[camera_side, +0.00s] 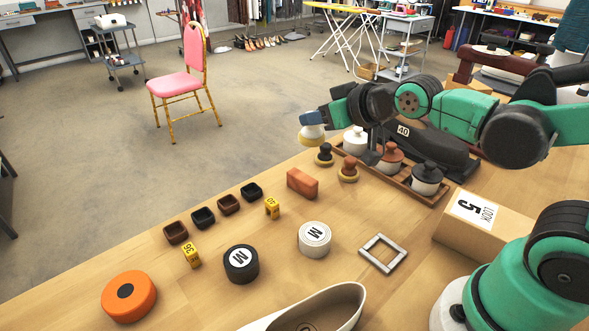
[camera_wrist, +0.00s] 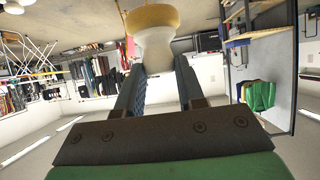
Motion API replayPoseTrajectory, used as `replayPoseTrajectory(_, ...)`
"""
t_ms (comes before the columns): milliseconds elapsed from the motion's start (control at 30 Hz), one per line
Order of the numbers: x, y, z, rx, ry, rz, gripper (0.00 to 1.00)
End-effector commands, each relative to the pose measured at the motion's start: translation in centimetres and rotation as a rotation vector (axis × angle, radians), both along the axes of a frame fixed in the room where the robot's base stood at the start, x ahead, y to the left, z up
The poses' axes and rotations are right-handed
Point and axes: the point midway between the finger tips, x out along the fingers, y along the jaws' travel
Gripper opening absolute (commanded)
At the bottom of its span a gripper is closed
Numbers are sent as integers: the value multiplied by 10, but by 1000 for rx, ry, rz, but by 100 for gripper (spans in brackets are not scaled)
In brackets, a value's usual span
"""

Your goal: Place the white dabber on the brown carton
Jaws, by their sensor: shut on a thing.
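My gripper (camera_side: 314,119) is shut on the white dabber (camera_side: 312,130), which has a yellowish pad at its lower end, and holds it raised above the far edge of the table. In the wrist view the fingers (camera_wrist: 160,66) grip the dabber (camera_wrist: 155,42) by its white body, with the yellow pad at the top of the picture. The brown carton (camera_side: 460,232) stands at the right of the table, close to my base. It bears a white label reading LOOK 5, and its visible top is free of objects. The gripper is well to the left of the carton.
A wooden tray (camera_side: 398,184) holds several lidded pots between gripper and carton. Two dark-handled dabbers (camera_side: 324,155) (camera_side: 348,170), a brick-coloured block (camera_side: 302,183), a grey square frame (camera_side: 382,253), round tins (camera_side: 314,239) and small dishes (camera_side: 228,205) spread across the table.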

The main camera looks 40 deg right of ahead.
Motion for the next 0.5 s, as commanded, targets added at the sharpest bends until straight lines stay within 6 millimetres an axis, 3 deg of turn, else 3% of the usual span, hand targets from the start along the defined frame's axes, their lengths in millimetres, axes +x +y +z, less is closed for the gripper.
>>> replayPoseTrajectory(267, -14, -28, -1, -4, 0, -183, 0)
replayPoseTrajectory(500, -55, -85, 17, -8, -2, -636, 0)
